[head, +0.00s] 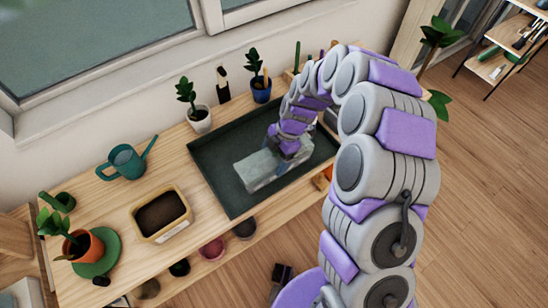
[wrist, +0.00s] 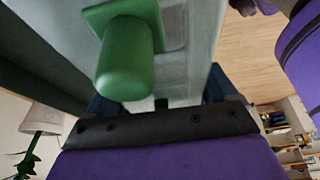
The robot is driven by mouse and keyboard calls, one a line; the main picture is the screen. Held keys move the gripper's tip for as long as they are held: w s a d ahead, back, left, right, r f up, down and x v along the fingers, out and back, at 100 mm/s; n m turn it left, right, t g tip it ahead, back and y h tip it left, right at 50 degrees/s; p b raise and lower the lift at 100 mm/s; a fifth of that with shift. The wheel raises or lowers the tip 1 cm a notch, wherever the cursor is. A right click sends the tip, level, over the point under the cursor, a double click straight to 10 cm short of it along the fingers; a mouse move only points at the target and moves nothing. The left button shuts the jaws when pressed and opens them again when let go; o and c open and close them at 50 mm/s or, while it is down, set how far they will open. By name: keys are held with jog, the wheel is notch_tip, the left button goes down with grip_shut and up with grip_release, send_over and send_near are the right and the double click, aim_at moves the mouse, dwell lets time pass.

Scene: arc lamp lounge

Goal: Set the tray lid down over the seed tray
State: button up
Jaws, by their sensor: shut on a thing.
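The tray lid (head: 262,172), a pale translucent box shape, is at the dark green tray on the bench, below my gripper (head: 284,150). I cannot tell whether it rests on that tray or hangs just above it. In the wrist view the lid (wrist: 185,60) fills the middle, with a green knob (wrist: 127,65) on it. My gripper is shut on the lid; the exact contact is partly hidden. The seed tray (head: 146,228), tan and filled with dark soil, stands to the left, apart from the lid and uncovered.
The large dark green tray (head: 222,196) lies under the lid. A teal watering can (head: 124,162), a terracotta pot plant (head: 82,246) and a white pot plant (head: 199,118) stand around the bench. Bare wood shows between the seed tray and the dark tray.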

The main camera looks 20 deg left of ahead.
jog(key=shift+s+d+f, duration=0.15)
jog(key=shift+s+f, duration=0.15)
jog(key=shift+f, duration=0.1)
jog(key=o, duration=1.5)
jog(key=shift+o, duration=0.2)
jog(key=p+v, duration=0.3)
jog(key=v, duration=1.5)
jog(key=shift+w+a+p, duration=0.25)
jog(key=shift+w+p, duration=0.05)
